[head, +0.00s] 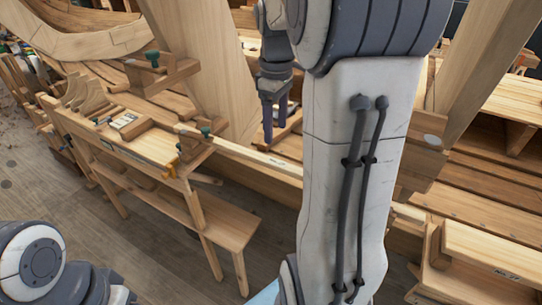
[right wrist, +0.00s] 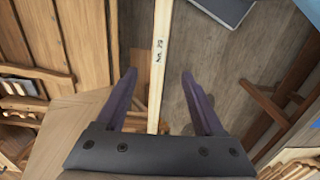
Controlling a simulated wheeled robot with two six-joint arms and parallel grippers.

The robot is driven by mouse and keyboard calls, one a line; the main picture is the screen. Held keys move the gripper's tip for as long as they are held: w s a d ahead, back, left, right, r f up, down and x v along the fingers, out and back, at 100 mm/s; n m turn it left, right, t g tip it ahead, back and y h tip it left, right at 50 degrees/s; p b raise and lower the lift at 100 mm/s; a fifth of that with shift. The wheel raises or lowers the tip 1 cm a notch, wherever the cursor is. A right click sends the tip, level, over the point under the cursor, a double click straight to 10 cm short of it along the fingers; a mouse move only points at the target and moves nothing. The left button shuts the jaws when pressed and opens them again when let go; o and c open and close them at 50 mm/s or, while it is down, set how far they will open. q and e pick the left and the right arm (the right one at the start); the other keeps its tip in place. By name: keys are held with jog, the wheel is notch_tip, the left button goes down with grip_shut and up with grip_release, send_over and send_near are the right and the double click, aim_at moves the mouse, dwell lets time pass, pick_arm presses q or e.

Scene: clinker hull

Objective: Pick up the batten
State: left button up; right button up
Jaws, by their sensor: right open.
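The batten (head: 262,158) is a long, thin, pale wooden strip with a dark marking. In the head view it runs from the workbench toward the right, until my right arm hides it. In the right wrist view the batten (right wrist: 160,50) runs down the picture between the two fingers, and its lower part is hidden behind the gripper body. My right gripper (head: 277,122) is open, with its purple fingers just above the batten in the head view. In the right wrist view the gripper (right wrist: 158,78) shows a gap on both sides of the batten. My left gripper is not in view.
A wooden workbench (head: 150,150) with clamps and small wooden pieces stands at the left. A lower wooden shelf (head: 225,222) is below the batten. Hull planking lies behind, and a marked timber block (head: 490,255) is at the right. Bare floor (head: 140,240) shows at the lower left.

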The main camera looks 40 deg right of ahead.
send_over(277, 162)
notch_tip(277, 162, down, 5)
jog(key=shift+d+r+p, duration=0.1)
jog(key=shift+d+p, duration=0.05)
jog(key=shift+p, duration=0.3)
jog(key=f+p, duration=0.2)
jog(key=f, duration=0.3)
jog(key=shift+a, duration=0.2)
jog(key=shift+f, duration=0.25)
grip_shut()
